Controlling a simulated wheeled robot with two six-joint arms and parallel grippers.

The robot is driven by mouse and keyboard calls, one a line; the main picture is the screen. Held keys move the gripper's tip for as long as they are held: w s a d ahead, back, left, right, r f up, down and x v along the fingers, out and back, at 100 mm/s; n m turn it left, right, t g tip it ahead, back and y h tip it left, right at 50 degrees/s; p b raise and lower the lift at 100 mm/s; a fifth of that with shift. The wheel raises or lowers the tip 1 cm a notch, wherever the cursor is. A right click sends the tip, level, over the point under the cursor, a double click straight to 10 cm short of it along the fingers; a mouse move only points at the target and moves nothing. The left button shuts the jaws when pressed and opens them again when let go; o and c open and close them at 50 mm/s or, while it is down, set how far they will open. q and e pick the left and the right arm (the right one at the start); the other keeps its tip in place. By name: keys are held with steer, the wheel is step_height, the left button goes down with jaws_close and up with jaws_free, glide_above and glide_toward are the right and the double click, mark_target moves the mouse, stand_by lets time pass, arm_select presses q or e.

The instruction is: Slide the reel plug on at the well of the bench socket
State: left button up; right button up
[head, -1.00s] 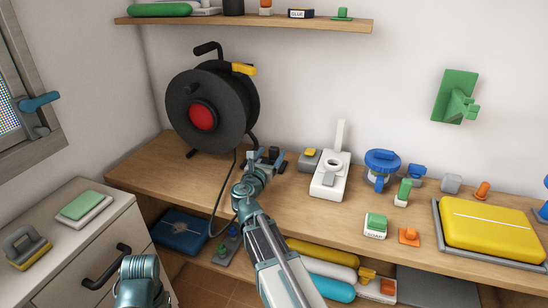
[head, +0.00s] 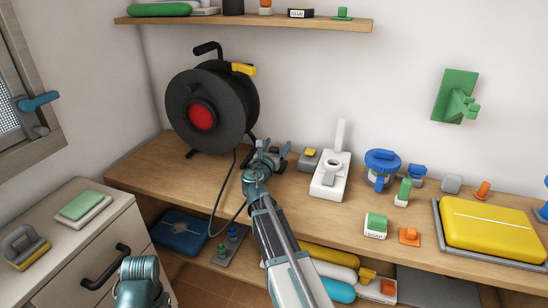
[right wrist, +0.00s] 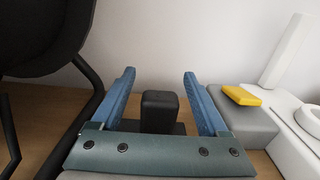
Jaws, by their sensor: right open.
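The cable reel (head: 222,105) is a black drum with a red hub, standing at the left of the bench. Its black cable loops down over the bench front and up towards my right gripper (head: 272,148). In the right wrist view, my right gripper (right wrist: 159,76) is open, with blue fingers either side of a black block (right wrist: 160,112), likely the reel plug. I see gaps on both sides of the block. In the head view the gripper mostly hides it. The white block with a round well (head: 331,164), likely the bench socket, stands to the right. My left gripper is out of view.
A grey box with a yellow top (head: 309,158) stands between my right gripper and the white block. A tray with a yellow case (head: 490,228) is at the far right.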

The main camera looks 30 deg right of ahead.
jaws_close()
steer(key=shift+r, duration=0.1)
stand_by(0.3)
arm_select(q)
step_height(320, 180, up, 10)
steer(key=p, duration=1)
arm_select(e)
step_height(320, 180, up, 10)
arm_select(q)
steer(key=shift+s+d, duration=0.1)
arm_select(e)
steer(key=shift+s, duration=0.1)
